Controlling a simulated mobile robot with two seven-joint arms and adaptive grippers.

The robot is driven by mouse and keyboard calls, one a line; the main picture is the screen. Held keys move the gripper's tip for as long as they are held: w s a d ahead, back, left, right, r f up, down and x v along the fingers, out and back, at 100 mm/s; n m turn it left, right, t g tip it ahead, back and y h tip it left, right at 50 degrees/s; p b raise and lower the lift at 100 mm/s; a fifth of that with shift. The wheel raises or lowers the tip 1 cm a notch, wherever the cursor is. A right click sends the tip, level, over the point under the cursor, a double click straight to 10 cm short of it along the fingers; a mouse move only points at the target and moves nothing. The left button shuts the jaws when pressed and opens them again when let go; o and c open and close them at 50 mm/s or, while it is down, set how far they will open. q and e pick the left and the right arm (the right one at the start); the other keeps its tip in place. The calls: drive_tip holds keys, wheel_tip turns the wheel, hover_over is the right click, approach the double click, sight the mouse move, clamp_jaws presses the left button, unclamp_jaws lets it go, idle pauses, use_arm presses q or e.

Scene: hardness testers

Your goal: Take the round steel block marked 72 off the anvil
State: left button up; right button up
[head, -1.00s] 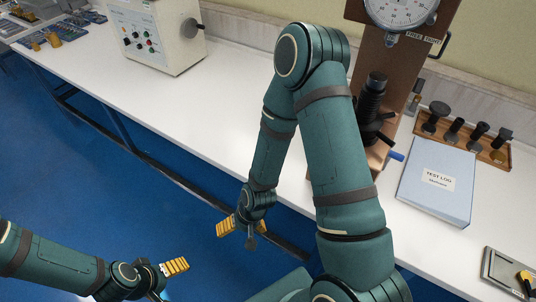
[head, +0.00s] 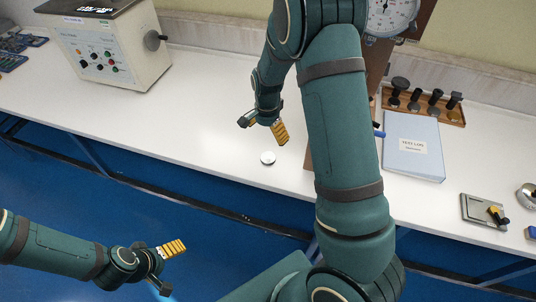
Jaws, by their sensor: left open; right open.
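The hardness tester (head: 418,22) stands behind my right arm. Its dial shows at the top, but its anvil is hidden by the arm. I cannot see whether a block sits on the anvil. My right gripper (head: 263,127) is open and empty over the bench, just above the disc in the picture and apart from it. My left gripper (head: 167,268) is open and empty over the blue floor, in front of the bench.
A test log binder (head: 412,160) lies right of the tester, with a wooden rack (head: 443,112) of dark fittings behind it. A control box (head: 105,50) stands at the left. The bench between box and disc is clear.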

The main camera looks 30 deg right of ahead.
drive_tip(key=b, duration=0.1)
hover_over(268, 157)
drive_tip(key=f, duration=0.7)
drive_tip(key=shift+s+a+f, duration=0.1)
drive_tip(key=shift+s+f, duration=0.1)
drive_tip(key=shift+f, duration=0.2)
drive_tip(key=shift+w+f+b, duration=0.15)
drive_tip(key=shift+f+b, duration=0.2)
drive_tip(key=shift+f, duration=1.15)
drive_tip(key=shift+w+f+b, duration=0.1)
drive_tip(key=shift+f+b, duration=0.2)
drive_tip(key=shift+f, duration=1.15)
drive_tip(key=c, duration=1.5)
drive_tip(key=shift+r, duration=0.1)
